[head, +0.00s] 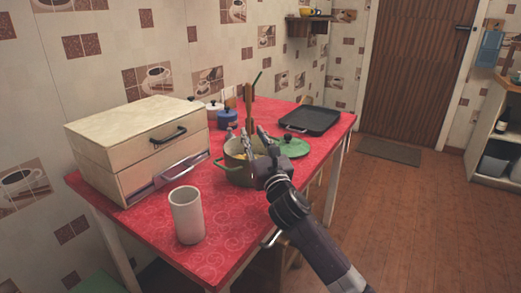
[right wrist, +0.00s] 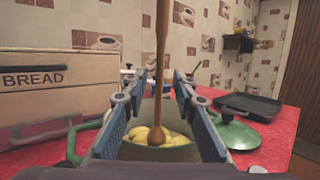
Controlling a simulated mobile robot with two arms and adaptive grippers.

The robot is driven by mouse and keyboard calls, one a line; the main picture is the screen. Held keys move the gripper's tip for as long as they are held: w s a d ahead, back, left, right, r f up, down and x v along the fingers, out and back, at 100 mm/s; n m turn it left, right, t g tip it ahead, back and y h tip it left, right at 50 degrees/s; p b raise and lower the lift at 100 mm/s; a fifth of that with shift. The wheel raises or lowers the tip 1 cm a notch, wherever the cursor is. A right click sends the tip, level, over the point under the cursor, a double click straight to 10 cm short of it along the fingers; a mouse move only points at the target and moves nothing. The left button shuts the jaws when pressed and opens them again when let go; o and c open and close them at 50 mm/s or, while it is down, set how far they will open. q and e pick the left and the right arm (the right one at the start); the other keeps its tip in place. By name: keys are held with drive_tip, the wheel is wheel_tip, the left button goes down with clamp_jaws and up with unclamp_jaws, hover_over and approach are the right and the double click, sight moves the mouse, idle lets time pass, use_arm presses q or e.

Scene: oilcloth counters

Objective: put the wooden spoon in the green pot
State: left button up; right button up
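The wooden spoon (head: 249,107) stands nearly upright, with its lower end down in the green pot (head: 238,177). In the right wrist view the spoon (right wrist: 162,60) rises between my right gripper's fingers, and its rounded lower end meets the yellow pieces (right wrist: 172,139) inside the pot. My right gripper (head: 256,140) is at the pot's near right side, over its rim. Its fingers (right wrist: 158,95) are spread, with a gap on both sides of the spoon. The pot's lower part is hidden in the wrist view. My left gripper is in neither view.
A green lid (head: 292,147) lies right of the pot, with a black tray (head: 310,121) behind it. A bread box (head: 135,145) stands at left and a white cup (head: 187,217) in front. Small jars (head: 227,118) stand behind the pot on the red table (head: 232,236).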

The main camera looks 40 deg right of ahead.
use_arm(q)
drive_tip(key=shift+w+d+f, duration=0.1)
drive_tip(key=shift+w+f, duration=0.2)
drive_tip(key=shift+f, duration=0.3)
use_arm(e)
drive_tip(key=v, duration=0.8)
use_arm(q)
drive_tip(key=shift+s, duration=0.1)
